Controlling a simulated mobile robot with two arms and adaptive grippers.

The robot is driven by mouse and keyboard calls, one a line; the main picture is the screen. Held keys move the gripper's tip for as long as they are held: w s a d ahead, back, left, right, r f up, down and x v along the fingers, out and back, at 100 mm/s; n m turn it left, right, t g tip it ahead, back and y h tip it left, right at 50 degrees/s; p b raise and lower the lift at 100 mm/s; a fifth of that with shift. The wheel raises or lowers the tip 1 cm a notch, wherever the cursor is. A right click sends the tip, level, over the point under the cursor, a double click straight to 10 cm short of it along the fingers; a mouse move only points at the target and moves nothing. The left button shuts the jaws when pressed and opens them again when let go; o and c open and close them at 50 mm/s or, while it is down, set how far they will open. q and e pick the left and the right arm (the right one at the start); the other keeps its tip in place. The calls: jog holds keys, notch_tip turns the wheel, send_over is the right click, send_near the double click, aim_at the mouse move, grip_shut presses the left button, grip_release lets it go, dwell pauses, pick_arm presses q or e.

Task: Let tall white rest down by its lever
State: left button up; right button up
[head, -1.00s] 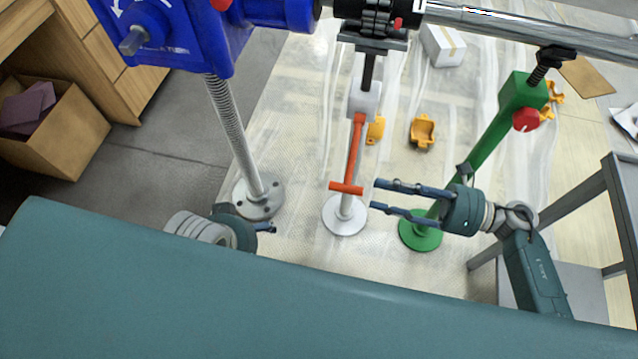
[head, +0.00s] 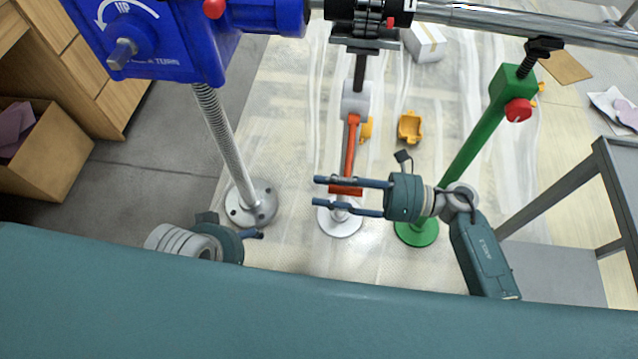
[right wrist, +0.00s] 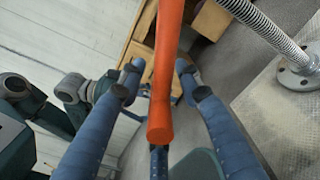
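The tall white rest has a white round base (head: 340,225), a white collar (head: 355,100) and a dark screw (head: 361,70) under the pipe's clamp. Its orange lever (head: 350,145) hangs down along the post and ends in a crossbar. My right gripper (head: 318,191) is open, with one finger on each side of the crossbar in the head view. In the right wrist view the orange lever (right wrist: 166,70) runs between the spread fingers; contact cannot be told. My left gripper (head: 258,235) shows only in part, low by the blue jack's base; its finger state is unclear.
A steel pipe (head: 540,32) crosses overhead. A blue jack (head: 160,45) stands left on a grey base (head: 252,205). A green stand (head: 475,140) rises close behind my right gripper. A grey frame (head: 560,190) is at right. Yellow parts (head: 410,126) lie on the floor.

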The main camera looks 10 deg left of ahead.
jog(key=shift+a, duration=0.95)
jog(key=shift+c, duration=0.6)
grip_shut()
